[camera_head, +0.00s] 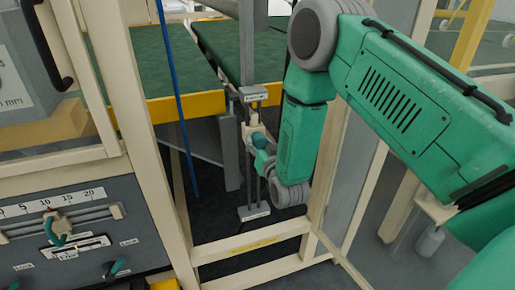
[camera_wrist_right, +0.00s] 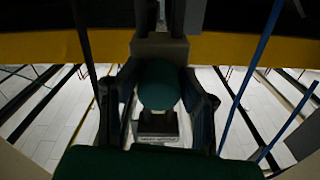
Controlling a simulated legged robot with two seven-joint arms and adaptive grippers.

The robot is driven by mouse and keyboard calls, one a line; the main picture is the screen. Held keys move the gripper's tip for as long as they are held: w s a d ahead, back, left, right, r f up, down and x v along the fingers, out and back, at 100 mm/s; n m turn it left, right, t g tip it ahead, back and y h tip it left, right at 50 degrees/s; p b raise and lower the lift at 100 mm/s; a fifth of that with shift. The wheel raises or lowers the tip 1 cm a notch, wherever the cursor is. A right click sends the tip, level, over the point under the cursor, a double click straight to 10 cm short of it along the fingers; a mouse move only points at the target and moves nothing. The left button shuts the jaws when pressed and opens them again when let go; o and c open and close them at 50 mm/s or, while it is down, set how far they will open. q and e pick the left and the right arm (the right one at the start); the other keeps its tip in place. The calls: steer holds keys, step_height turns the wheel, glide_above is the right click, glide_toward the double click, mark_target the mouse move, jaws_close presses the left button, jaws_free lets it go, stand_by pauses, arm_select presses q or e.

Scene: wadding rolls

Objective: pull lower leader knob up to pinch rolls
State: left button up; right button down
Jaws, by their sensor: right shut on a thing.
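The lower leader knob (camera_head: 259,140) is a small teal ball on a cream block, on thin vertical rods between two labelled brackets. It sits below the upper bracket (camera_head: 254,96) and well above the lower bracket (camera_head: 253,213). My right gripper (camera_head: 262,152) is shut on it, though my wrist partly hides the contact. In the right wrist view the knob (camera_wrist_right: 158,84) is a dark green round shape between the two dark fingers (camera_wrist_right: 158,98). I cannot clearly tell the pinch rolls; a grey vertical bar stands above the upper bracket. My left gripper is not in view.
Cream frame posts and a low crossbar (camera_head: 250,243) surround the opening. A blue cord (camera_head: 178,100) hangs to the left. Yellow-edged green belts (camera_head: 160,60) lie behind. A grey panel (camera_head: 75,230) with a scale and small levers stands at the lower left.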

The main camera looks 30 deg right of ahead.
mark_target(259, 135)
step_height(259, 135, up, 4)
steer(key=shift+d+p, duration=0.1)
steer(key=shift+p, duration=0.75)
steer(key=shift+r, duration=0.1)
steer(key=shift+w, duration=0.1)
steer(key=c, duration=1.1)
jaws_free()
steer(key=shift+r, duration=0.1)
steer(key=shift+s, duration=0.2)
steer(key=v, duration=1.1)
steer(key=shift+s, duration=0.35)
